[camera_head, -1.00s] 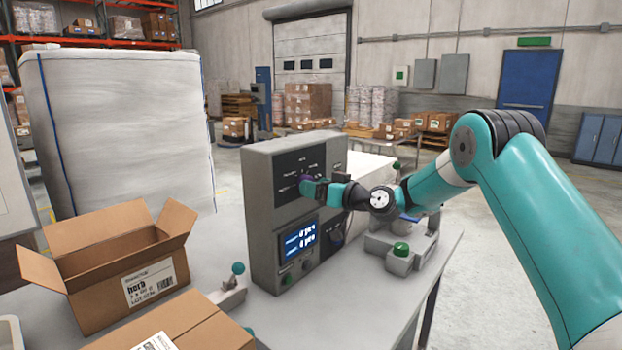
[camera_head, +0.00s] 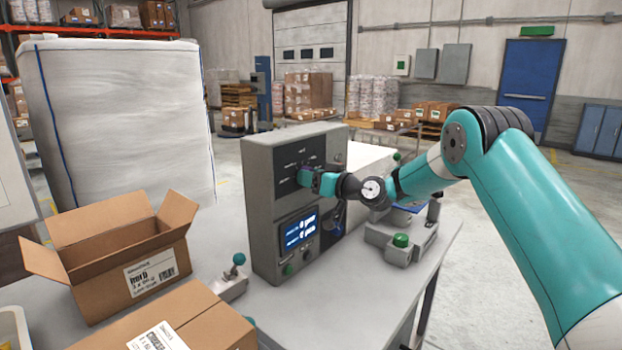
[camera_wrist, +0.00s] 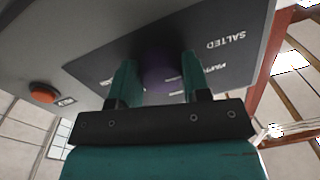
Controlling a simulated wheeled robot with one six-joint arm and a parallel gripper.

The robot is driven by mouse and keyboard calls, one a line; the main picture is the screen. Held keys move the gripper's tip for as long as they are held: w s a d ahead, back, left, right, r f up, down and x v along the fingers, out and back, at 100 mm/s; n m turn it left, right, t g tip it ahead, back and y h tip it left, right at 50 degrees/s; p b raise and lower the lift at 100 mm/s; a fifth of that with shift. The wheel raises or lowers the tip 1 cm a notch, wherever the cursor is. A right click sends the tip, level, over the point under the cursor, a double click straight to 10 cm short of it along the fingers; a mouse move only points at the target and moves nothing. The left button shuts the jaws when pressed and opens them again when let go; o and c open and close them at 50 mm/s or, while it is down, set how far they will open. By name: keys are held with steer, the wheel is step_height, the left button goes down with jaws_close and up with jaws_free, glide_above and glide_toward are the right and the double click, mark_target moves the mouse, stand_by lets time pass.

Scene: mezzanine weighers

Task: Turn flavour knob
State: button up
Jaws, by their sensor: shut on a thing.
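The flavour knob (camera_wrist: 160,75) is purple and sits on a dark panel with white labels, one reading "SALTED". The panel is on the upper front of a grey control box (camera_head: 262,190) standing on the table. My gripper (camera_wrist: 156,78) is at the panel, with one teal finger on each side of the knob and shut on it. In the head view my gripper (camera_head: 305,178) hides the knob. The knob's pointer position cannot be made out.
An orange button (camera_wrist: 43,92) is beside the panel. Below it, the box has a blue lit display (camera_head: 299,232). An open cardboard box (camera_head: 130,270) stands at the left. A green-topped fixture (camera_head: 400,242) stands at the right. The table front (camera_head: 330,315) is clear.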

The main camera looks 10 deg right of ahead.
steer(key=shift+s+a+r+m+t+h+p, duration=0.15)
steer(key=shift+m+p, duration=1.05)
steer(key=shift+m, duration=3.35)
steer(key=shift+w+d+r+m+t+h+p, duration=0.2)
steer(key=shift+m+p, duration=0.95)
steer(key=shift+m, duration=3.45)
steer(key=shift+s+a+f+m+t+h+p, duration=0.2)
steer(key=shift+m+p, duration=1)
steer(key=shift+m, duration=3.35)
steer(key=o, duration=0.9)
steer(key=shift+r, duration=0.1)
